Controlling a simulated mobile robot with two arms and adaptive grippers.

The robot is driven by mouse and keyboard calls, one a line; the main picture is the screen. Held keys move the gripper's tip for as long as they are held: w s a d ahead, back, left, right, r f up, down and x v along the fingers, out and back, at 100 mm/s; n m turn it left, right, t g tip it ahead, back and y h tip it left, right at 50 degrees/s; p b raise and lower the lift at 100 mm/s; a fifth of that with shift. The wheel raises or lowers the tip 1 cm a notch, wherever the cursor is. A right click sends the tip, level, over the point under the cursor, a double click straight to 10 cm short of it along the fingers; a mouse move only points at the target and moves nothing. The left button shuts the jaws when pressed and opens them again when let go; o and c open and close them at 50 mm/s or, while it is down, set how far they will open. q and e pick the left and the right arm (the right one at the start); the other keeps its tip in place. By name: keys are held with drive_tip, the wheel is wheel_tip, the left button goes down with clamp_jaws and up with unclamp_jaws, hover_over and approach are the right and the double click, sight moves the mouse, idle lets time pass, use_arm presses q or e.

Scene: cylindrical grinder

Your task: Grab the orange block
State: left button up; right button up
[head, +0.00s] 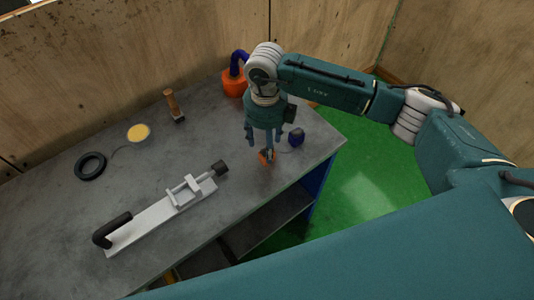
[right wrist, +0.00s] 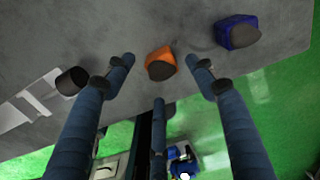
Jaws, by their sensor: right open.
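The orange block (head: 263,159) sits on the grey table near its front right edge, partly hidden by a finger of my right gripper in the head view. In the right wrist view the orange block (right wrist: 161,59) shows an orange body with a dark rounded face. My right gripper (head: 266,146) points down over the block. In the right wrist view its blue fingers are spread, and the block shows between the tips of the right gripper (right wrist: 160,72). Nothing is gripped. My left gripper is not in view.
A dark blue block (head: 296,137) lies right of the orange one. A white fixture (head: 160,212) with black ends lies to the left. A wooden-handled tool (head: 174,105), a yellow disc (head: 138,133), a black ring (head: 90,166) and an orange pot (head: 232,86) stand farther back.

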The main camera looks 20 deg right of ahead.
drive_tip(key=f+p, duration=0.1)
drive_tip(key=f, duration=0.2)
drive_tip(key=f+p, duration=0.1)
drive_tip(key=f, duration=0.1)
drive_tip(key=shift+s+d+p, duration=0.25)
drive_tip(key=shift+p, duration=0.05)
drive_tip(key=shift+w+f, duration=0.1)
drive_tip(key=shift+f, duration=0.15)
drive_tip(key=c, duration=1.3)
drive_tip(key=shift+o, duration=0.2)
drive_tip(key=shift+r, duration=0.1)
